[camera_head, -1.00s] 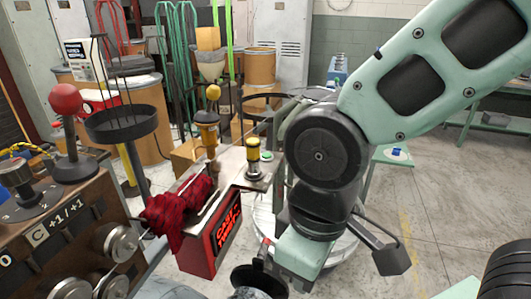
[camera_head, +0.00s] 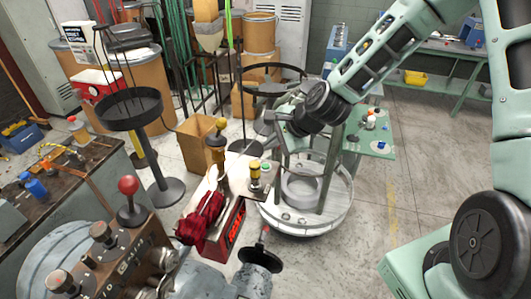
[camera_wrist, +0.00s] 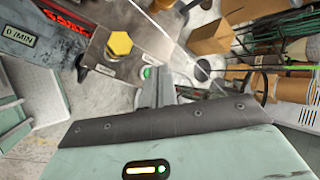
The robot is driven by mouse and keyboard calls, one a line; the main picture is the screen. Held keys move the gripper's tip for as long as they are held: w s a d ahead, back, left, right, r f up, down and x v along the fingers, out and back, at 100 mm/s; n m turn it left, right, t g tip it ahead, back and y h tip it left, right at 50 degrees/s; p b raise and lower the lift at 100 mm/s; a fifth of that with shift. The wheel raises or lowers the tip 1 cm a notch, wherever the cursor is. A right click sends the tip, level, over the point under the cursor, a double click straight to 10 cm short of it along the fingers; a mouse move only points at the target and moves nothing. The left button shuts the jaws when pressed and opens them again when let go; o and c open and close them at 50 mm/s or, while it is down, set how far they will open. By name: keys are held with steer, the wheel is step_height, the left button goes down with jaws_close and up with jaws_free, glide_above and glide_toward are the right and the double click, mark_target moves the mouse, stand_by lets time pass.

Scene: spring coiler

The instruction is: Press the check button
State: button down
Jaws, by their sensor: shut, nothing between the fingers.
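A small green button (camera_head: 266,166) sits on a grey plate beside a yellow knob (camera_head: 255,167) on a dark post. I cannot read which one is labelled check. In the wrist view the green button (camera_wrist: 147,72) shows just left of my fingertips, and the yellow knob (camera_wrist: 120,43) is larger, farther up and left. Small labels near both are too blurred to read. My gripper (camera_wrist: 158,70) is shut and empty, its tips apparently close to the green button; contact cannot be told.
A red box (camera_head: 228,232) with a red cloth (camera_head: 202,215) stands at the near side of the plate. A brown control panel (camera_head: 125,258) with a red-ball lever (camera_head: 128,186) is at lower left. A round white-based stand (camera_head: 310,222) is to the right, with open floor beyond.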

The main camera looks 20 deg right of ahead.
mark_target(269, 167)
steer(key=w+m, duration=0.1)
steer(key=w+m+t, duration=0.1)
steer(key=w+r+m, duration=0.1)
steer(key=shift+d+r+m, duration=0.1)
steer(key=shift+d+m, duration=0.25)
steer(key=shift+m, duration=0.05)
step_height(269, 167, down, 9)
steer(key=b, duration=0.7)
stand_by(1.8)
steer(key=shift+f, duration=0.35)
steer(key=shift+f+b, duration=0.4)
steer(key=shift+b, duration=0.1)
stand_by(0.4)
stand_by(0.3)
steer(key=shift+r+p, duration=0.7)
steer(key=shift+r, duration=0.15)
